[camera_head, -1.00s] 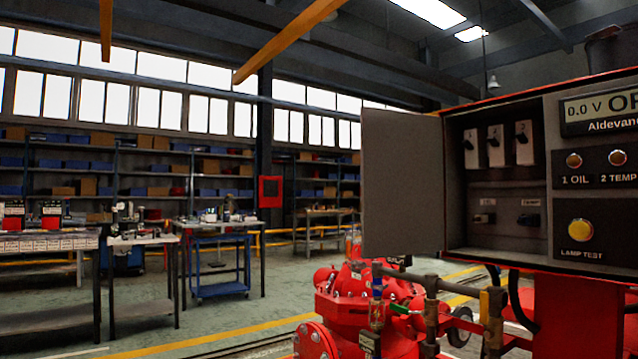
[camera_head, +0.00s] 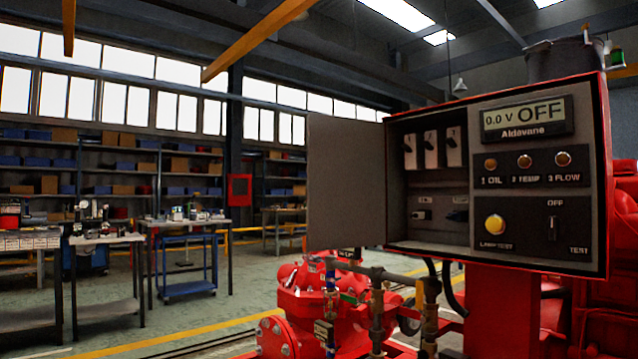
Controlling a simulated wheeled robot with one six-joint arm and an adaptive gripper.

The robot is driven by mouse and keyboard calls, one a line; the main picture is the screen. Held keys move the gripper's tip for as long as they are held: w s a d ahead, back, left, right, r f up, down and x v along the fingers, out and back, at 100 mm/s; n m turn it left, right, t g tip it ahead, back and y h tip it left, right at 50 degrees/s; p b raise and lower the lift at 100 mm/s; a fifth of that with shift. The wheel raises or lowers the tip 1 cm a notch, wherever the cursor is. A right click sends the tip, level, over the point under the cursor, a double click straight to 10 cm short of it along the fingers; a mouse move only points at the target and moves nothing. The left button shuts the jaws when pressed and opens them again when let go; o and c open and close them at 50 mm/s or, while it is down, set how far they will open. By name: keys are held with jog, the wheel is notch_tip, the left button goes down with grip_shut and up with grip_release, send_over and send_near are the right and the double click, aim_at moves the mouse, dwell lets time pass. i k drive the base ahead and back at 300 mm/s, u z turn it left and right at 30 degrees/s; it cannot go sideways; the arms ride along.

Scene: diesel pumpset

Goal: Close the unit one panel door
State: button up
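The panel door (camera_head: 346,182) is a flat grey door standing open to the left of the red-edged control box (camera_head: 602,190). It swings out from the left side of the open compartment (camera_head: 437,190), which shows several switches inside. To the right of the compartment, the box's front carries a display reading "0.0 V OFF" (camera_head: 526,117), a row of lamps, a yellow lamp test button (camera_head: 495,224) and an OFF/TEST switch (camera_head: 552,228). No unit number is readable on the box. My gripper is not in the view.
Red pump parts and pipes (camera_head: 310,290) stand below the door, and a red post (camera_head: 500,310) carries the box. Workbenches (camera_head: 105,239) and a blue cart (camera_head: 186,288) stand at the left, with shelves behind. Open floor (camera_head: 190,318) lies at the lower left.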

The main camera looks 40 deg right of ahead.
aim_at(346, 170)
jog(key=z, duration=0.05)
jog(key=i, duration=2.3)
jog(key=z, duration=4.65)
jog(key=k, duration=1.15)
jog(key=u, duration=1.7)
